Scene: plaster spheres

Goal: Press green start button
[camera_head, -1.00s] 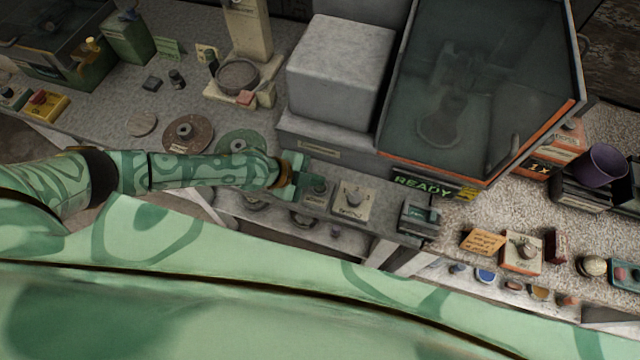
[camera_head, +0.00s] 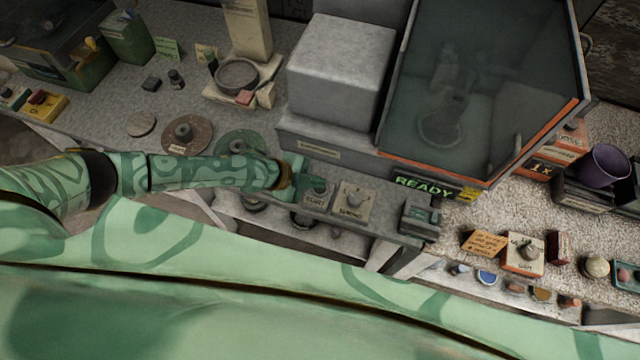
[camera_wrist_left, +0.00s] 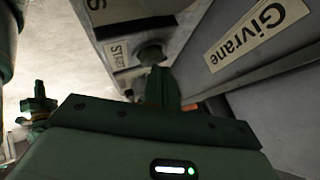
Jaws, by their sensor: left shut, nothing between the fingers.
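The START box (camera_head: 315,202) stands on the bench in front of the grey machine, with a small round greenish button (camera_head: 319,186) on it. In the left wrist view the START label (camera_wrist_left: 117,52) and the dark round button (camera_wrist_left: 150,53) show just beyond the fingers. My left gripper (camera_head: 306,184) is shut and empty, at the left side of the button. In the wrist view its fingertips (camera_wrist_left: 160,76) point at the button and lie very close to it; I cannot tell whether they touch. My right gripper is not in view.
A dial box (camera_head: 353,203) stands right of the START box, and a grey-green box (camera_head: 420,216) farther right. A lit READY sign (camera_head: 424,186) is on the glass-fronted machine (camera_head: 480,90). The grey machine base (camera_head: 325,150) rises just behind my gripper.

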